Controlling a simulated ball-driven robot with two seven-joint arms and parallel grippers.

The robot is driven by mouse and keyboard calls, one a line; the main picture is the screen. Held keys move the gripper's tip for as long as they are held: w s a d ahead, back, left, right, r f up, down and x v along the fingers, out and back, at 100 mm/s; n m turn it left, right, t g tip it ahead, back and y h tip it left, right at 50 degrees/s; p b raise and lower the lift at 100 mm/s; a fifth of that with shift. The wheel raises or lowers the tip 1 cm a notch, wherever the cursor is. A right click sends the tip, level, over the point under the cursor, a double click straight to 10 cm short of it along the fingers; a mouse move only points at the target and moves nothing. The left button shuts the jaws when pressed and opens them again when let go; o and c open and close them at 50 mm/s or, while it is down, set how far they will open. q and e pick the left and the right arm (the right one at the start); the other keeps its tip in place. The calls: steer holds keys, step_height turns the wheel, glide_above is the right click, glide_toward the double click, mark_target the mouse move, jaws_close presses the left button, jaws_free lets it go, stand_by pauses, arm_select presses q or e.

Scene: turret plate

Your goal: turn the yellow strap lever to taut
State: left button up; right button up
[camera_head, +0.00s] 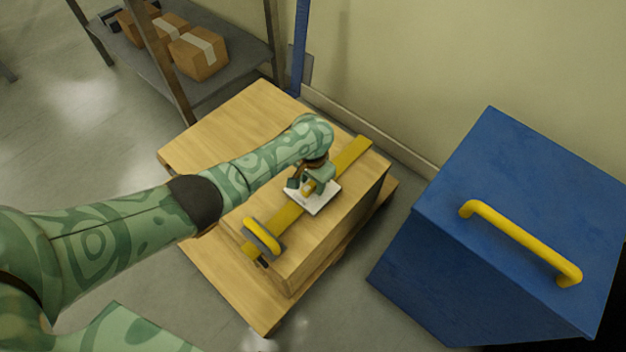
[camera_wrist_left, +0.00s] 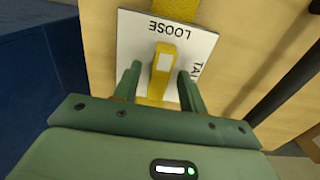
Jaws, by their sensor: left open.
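The yellow strap lever (camera_wrist_left: 166,51) stands over a white plate (camera_wrist_left: 203,45) printed LOOSE and, partly hidden, "TA". Its end points toward LOOSE in the left wrist view. In the head view the plate (camera_head: 322,203) lies on a wooden crate, with a small part of the lever (camera_head: 309,188) showing. The yellow strap (camera_head: 350,154) runs across the crate under the plate. My left gripper (camera_wrist_left: 160,78) is open, with one finger on each side of the lever; contact cannot be told. It also shows in the head view (camera_head: 304,188). My right gripper is not in view.
The wooden crate (camera_head: 240,120) sits on a pallet (camera_head: 215,280). A yellow handle (camera_head: 262,236) lies at the strap's near end. A blue box (camera_head: 480,190) with a yellow handle (camera_head: 525,243) stands right. A shelf (camera_head: 150,60) with cartons stands back left, before a wall.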

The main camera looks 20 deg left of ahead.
arm_select(q)
jaws_close()
